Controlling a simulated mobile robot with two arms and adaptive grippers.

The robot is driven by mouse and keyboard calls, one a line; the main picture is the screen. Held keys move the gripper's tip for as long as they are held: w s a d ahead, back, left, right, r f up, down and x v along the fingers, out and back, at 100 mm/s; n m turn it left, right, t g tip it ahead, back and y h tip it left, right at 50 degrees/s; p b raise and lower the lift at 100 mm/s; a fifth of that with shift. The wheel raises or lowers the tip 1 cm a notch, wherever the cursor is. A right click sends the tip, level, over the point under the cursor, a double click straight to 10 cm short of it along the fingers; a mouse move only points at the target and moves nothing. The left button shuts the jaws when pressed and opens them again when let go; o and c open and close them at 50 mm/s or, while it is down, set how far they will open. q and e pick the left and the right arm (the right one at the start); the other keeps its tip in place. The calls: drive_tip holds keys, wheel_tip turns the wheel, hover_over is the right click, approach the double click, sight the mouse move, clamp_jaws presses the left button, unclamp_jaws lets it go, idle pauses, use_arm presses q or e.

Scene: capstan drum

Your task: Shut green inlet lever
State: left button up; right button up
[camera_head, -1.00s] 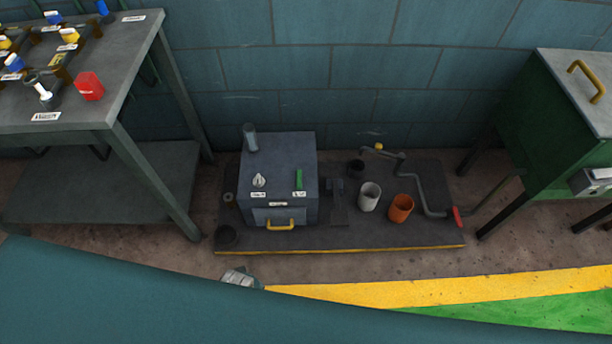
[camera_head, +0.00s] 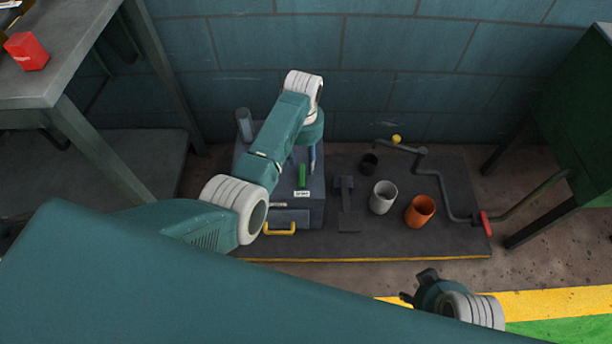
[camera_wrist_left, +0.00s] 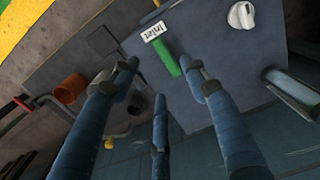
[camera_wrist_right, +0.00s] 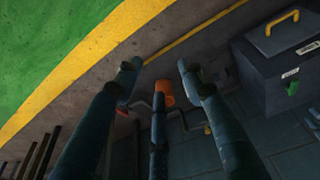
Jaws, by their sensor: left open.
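The green inlet lever (camera_head: 302,176) stands on top of the grey-blue box (camera_head: 315,208), beside a white label. In the left wrist view the green lever (camera_wrist_left: 166,57) lies just beyond and between my left fingertips, with the "Inlet" label (camera_wrist_left: 153,31) beside it. My left gripper (camera_head: 312,156) is over the box, mostly hidden by its arm; its fingers (camera_wrist_left: 160,72) are spread, with nothing held. Whether a finger touches the lever cannot be told. My right gripper (camera_head: 418,287) is in front of the platform, fingers spread and empty in its wrist view (camera_wrist_right: 160,75).
A white knob (camera_wrist_left: 241,15) and a grey cylinder (camera_head: 245,125) are on the box; a yellow handle (camera_head: 279,229) is on its front. Grey (camera_head: 383,198) and orange (camera_head: 420,211) cups and a crank pipe (camera_head: 440,190) stand to the right. A table (camera_head: 75,75) is at left.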

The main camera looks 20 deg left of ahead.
use_arm(q)
drive_tip(key=b, duration=0.2)
hover_over(304, 179)
wheel_tip(304, 179, down, 5)
drive_tip(key=shift+s+r, duration=0.1)
drive_tip(key=shift+s, duration=0.05)
wheel_tip(304, 179, down, 4)
drive_tip(key=shift+r+b, duration=0.2)
drive_tip(key=shift+b, duration=0.7)
drive_tip(key=shift+f+b, duration=0.3)
drive_tip(key=shift+f, duration=0.55)
use_arm(e)
drive_tip(key=w+a+r+t, duration=0.1)
drive_tip(key=w+r+t, duration=0.2)
drive_tip(key=w+r, duration=0.2)
drive_tip(key=shift+w+a+r+y, duration=0.25)
drive_tip(key=shift+w+a+y, duration=0.05)
drive_tip(key=shift+a+y, duration=0.1)
use_arm(q)
clamp_jaws()
